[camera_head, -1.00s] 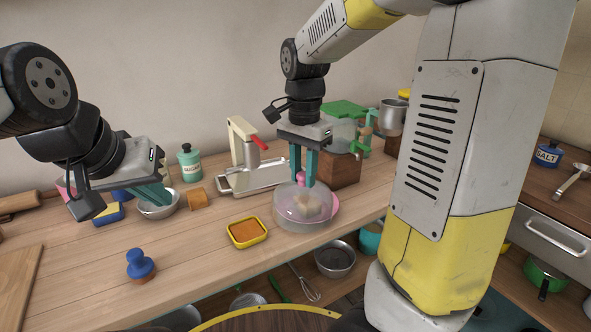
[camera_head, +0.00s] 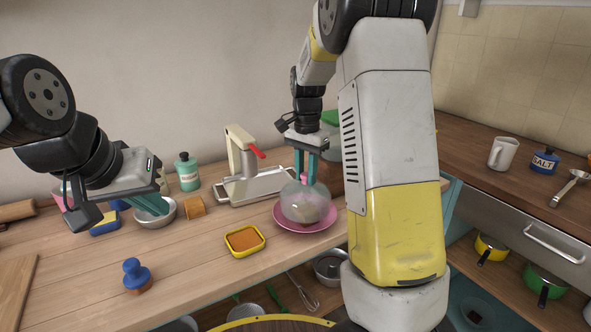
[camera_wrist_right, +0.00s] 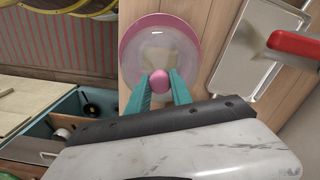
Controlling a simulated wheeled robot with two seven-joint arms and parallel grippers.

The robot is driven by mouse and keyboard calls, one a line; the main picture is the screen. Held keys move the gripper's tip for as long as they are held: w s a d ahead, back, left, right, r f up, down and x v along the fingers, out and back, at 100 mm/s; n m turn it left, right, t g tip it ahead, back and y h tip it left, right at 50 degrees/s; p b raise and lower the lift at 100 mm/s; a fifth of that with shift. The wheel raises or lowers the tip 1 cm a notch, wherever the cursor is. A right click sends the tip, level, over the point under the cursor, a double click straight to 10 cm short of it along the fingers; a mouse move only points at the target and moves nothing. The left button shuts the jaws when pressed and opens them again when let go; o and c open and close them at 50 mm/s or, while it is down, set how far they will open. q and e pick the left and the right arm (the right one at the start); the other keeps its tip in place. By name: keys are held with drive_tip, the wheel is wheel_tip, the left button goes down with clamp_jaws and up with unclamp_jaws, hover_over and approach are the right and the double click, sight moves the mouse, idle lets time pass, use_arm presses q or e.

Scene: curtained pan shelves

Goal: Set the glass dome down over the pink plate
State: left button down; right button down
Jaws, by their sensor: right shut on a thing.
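The glass dome (camera_head: 292,207) is clear with a pink knob (camera_head: 304,178) and stands upright over the pink plate (camera_head: 283,225). A pale piece of food shows through the glass. My right gripper (camera_head: 306,181) is shut on the knob from above. The right wrist view also shows the knob (camera_wrist_right: 159,81) between the teal fingers. There the plate's pink rim (camera_wrist_right: 127,45) shows mostly at the left and top of the dome. I cannot tell whether the dome's rim touches the plate. My left gripper (camera_head: 150,205) hangs by the metal bowl (camera_head: 168,213), its finger gap unclear.
A yellow-rimmed dish (camera_head: 245,241) and a blue-handled stamp (camera_head: 137,275) lie on the counter left of the plate. A metal tray (camera_head: 265,186) with a cream-coloured, red-handled device (camera_head: 240,150) stands behind. The counter's front edge is close to the plate.

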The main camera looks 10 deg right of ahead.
drive_tip(key=shift+f, duration=0.3)
drive_tip(key=shift+f, duration=0.25)
drive_tip(key=c, duration=1.1)
unclamp_jaws()
drive_tip(key=shift+c, duration=0.2)
wheel_tip(320, 180, up, 12)
drive_tip(key=s+a+n+t+y, duration=0.2)
drive_tip(key=s+n+t, duration=0.4)
drive_tip(key=s, duration=1.8)
drive_tip(key=n, duration=0.4)
drive_tip(key=shift+s+a, duration=0.15)
drive_tip(key=shift+s, duration=0.05)
drive_tip(key=shift+r, duration=0.1)
